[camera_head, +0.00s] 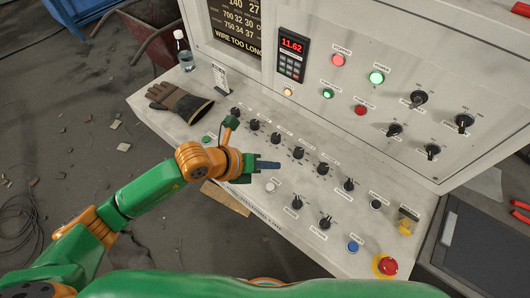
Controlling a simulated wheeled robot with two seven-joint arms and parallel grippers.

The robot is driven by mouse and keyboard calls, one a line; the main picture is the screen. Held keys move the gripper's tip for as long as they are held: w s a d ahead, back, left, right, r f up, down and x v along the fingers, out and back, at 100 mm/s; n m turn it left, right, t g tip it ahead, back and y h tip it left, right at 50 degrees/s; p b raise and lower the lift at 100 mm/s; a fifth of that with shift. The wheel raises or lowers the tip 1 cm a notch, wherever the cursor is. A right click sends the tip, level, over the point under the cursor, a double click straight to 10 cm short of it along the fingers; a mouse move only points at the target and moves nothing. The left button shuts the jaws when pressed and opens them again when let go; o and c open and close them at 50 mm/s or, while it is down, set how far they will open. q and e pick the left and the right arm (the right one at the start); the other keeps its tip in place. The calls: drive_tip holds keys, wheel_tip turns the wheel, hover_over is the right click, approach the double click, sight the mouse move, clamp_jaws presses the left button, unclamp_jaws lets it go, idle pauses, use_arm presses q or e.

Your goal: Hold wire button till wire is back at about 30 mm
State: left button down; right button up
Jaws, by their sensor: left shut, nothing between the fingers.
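The control console (331,255) has a sloped desk with rows of black knobs and some push buttons. A pale button (270,187) sits just below my left gripper (276,165) in the picture. A blue button (353,247) is near the front right, and a green one (206,139) is at the left. The labels are too small to tell which is the wire button. My left gripper is shut and empty over the desk; I cannot tell whether it touches the surface. A red readout (291,46) shows 11.62. My right gripper is out of view.
A red emergency-stop knob (387,266) stands at the desk's front right corner. Lit lamps and knobs are on the upright panel (340,105). A wire coil lies on the floor.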

sight(267, 189)
use_arm(q)
drive_tip(key=shift+m, duration=0.3)
drive_tip(key=f+b, duration=0.2)
drive_tip(key=s+f+b, duration=0.1)
drive_tip(key=f+b, duration=0.4)
drive_tip(key=shift+s+a+f+b, duration=0.15)
drive_tip(key=shift+a+f+b, duration=0.05)
drive_tip(key=shift+f+b, duration=0.1)
drive_tip(key=shift+r+t, duration=0.1)
drive_tip(key=shift+t, duration=0.2)
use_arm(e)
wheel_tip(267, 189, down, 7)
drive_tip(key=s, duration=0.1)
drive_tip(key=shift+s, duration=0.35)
use_arm(q)
drive_tip(key=shift+r, duration=0.1)
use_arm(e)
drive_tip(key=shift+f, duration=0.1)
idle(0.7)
use_arm(q)
drive_tip(key=shift+f+b, duration=0.35)
drive_tip(key=shift+f, duration=0.1)
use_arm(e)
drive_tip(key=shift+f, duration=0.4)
